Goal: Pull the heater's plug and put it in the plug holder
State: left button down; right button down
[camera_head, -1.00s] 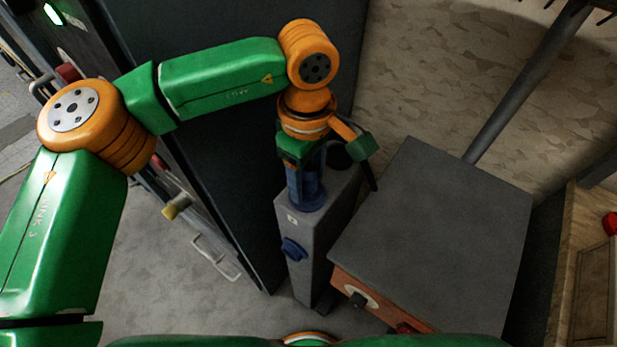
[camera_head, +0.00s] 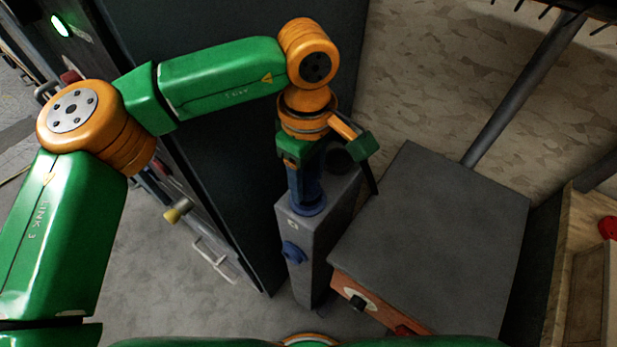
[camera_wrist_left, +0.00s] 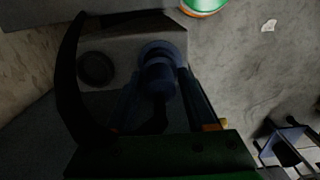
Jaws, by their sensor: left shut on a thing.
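A blue plug (camera_wrist_left: 160,80) stands upright at a blue round socket (camera_wrist_left: 160,50) on top of a grey post; I cannot tell whether it is fully seated. My left gripper (camera_head: 308,194) points down over the post, its blue fingers shut on the plug. In the left wrist view the fingers (camera_wrist_left: 160,86) lie on both sides of it. A dark round opening (camera_wrist_left: 96,68), perhaps the plug holder, is beside the socket; it also shows behind the gripper in the head view (camera_head: 341,157). My right gripper is out of view.
The grey post (camera_head: 311,248) has a blue round fitting (camera_head: 292,251) on its front. A grey box (camera_head: 435,235) with an orange front panel, perhaps the heater, stands close on the right. A dark tall panel (camera_head: 225,190) is close on the left.

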aim_at(308, 170)
pick_arm(q)
jog(key=shift+r+p, duration=1.35)
jog(key=shift+r, duration=0.5)
notch_tip(308, 170, up, 4)
jog(key=p, duration=0.3)
